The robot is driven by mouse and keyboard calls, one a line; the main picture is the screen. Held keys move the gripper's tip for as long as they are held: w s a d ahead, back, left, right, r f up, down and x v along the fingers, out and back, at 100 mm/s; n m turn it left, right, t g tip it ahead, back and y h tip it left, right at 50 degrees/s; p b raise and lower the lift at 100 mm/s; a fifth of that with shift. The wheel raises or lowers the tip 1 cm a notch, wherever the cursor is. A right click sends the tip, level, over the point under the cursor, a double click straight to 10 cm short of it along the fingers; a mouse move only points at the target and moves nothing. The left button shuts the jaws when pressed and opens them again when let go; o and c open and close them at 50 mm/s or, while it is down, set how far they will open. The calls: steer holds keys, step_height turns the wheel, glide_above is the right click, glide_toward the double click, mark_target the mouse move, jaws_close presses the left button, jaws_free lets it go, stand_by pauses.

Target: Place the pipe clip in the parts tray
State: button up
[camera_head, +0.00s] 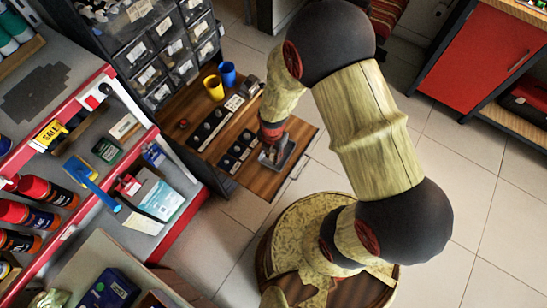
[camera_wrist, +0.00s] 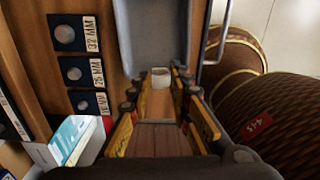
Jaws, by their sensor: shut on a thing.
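My gripper (camera_wrist: 160,84) is shut on a small whitish piece, which I take to be the pipe clip (camera_wrist: 161,74), held between the fingertips. Its finer shape is too small to make out. The parts tray (camera_wrist: 148,30) is grey and shows behind the fingertips in the wrist view, with the clip over its near part. I cannot tell how high the clip is above it. In the head view the parts tray (camera_head: 288,156) lies at the right end of the wooden bench, partly hidden by my gripper (camera_head: 270,145). The clip is not visible there.
Dark size-marked squares (camera_wrist: 75,70) lie left of the tray on the bench. A yellow cup (camera_head: 213,88) and a blue cup (camera_head: 227,73) stand farther back. Drawer bins (camera_head: 165,50) rise behind, and a stocked shelf (camera_head: 130,150) stands left. Open floor lies right.

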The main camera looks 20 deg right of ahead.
steer(key=shift+w+d+f+b, duration=0.25)
steer(key=shift+w+f, duration=0.15)
steer(key=shift+f, duration=0.2)
steer(key=shift+w+d+f+b, duration=0.15)
steer(key=shift+w+d+f, duration=0.1)
steer(key=shift+w+f, duration=0.25)
steer(key=shift+f+b, duration=0.9)
steer(key=shift+f, duration=0.7)
steer(key=shift+f, duration=0.15)
steer(key=o, duration=0.7)
steer(key=shift+c, duration=0.2)
